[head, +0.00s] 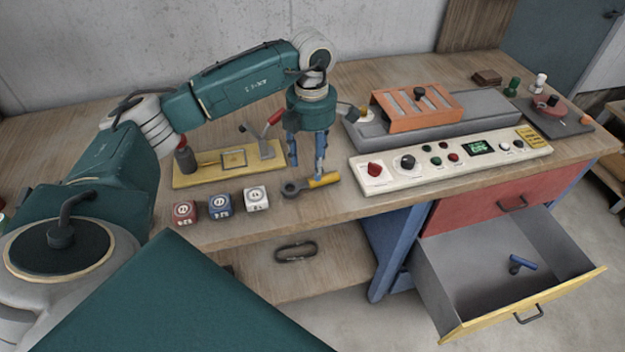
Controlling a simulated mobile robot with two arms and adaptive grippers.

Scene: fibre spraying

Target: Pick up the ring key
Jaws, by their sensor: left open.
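The ring key (325,180) lies on the workbench near its front edge. It has a dark grey ring end on the left and a yellow handle on the right. My left gripper (307,171) points down at the key with its two blue fingers open and apart. One fingertip shows over the handle and the other behind the ring end. I cannot tell whether the fingers touch the key. My right gripper is not in view.
Three dice-like blocks (220,206) stand left of the key. Behind them is a yellow plate (195,181) with a red-handled lever. A control panel (450,161) with knobs lies to the right. Below it, a yellow-fronted drawer (470,322) stands open, holding a blue-handled item.

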